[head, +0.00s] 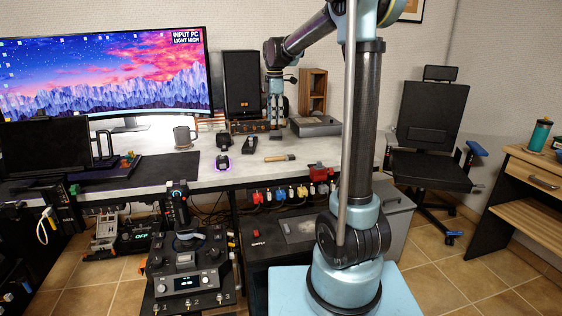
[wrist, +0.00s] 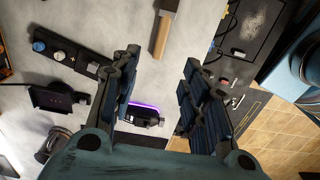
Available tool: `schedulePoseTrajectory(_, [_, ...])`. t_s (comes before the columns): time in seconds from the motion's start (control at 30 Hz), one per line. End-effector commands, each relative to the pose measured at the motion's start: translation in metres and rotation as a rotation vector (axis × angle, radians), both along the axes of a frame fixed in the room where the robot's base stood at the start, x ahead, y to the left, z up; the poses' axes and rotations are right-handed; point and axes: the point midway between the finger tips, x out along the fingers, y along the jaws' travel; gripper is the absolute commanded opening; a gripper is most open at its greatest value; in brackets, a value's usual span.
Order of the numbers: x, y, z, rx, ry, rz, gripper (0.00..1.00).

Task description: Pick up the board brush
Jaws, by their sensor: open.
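The board brush (head: 277,159) appears to be the small item with a light wooden part and a dark end, lying flat near the desk's front edge. In the wrist view the brush (wrist: 160,36) shows at the top centre, its dark end cut by the frame edge. My gripper (head: 275,124) points down above the desk, behind the brush in the head view. In the wrist view the open fingers of my gripper (wrist: 160,66) are apart with nothing between them. The brush lies beyond the fingertips, apart from them.
A glowing mouse (head: 222,162), a small dark device (head: 249,144) and a grey mug (head: 183,137) stand left of the brush. A flat grey box (head: 316,126) lies behind right. A speaker (head: 242,83) and wooden rack (head: 313,92) stand at the back.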

Motion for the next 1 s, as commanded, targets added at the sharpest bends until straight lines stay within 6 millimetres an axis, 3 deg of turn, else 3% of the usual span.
schedulePoseTrajectory(0.6, [0.0, -0.001, -0.101, 0.0, 0.0, -0.002, 0.42])
schedulePoseTrajectory(1.0, [-0.001, -0.003, -0.132, 0.0, 0.0, -0.002, 0.42])
